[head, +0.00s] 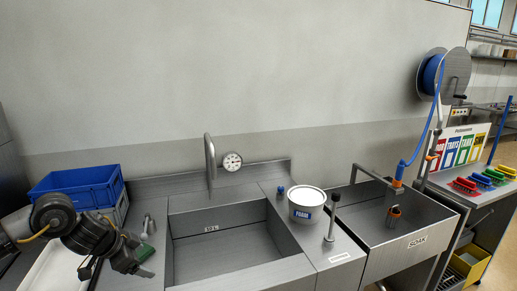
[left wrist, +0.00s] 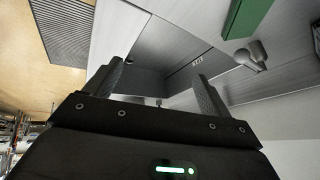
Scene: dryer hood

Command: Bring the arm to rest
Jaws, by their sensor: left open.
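My left arm comes in from the left edge of the head view. My left gripper (head: 136,264) hangs over the counter left of the sink, close to a green block-like item (head: 146,253). In the left wrist view the gripper (left wrist: 156,82) has its two dark fingers spread apart with nothing between them. The green item (left wrist: 245,18) shows at the top of that view, outside the fingers. My right gripper is in neither view.
The steel sink (head: 285,240) with a tap (head: 209,155) is right of the gripper. A blue crate (head: 78,188) stands behind the arm. A white FOAM tub (head: 307,204) and the SOAK basin (head: 430,211) are further right. Wall space above is clear.

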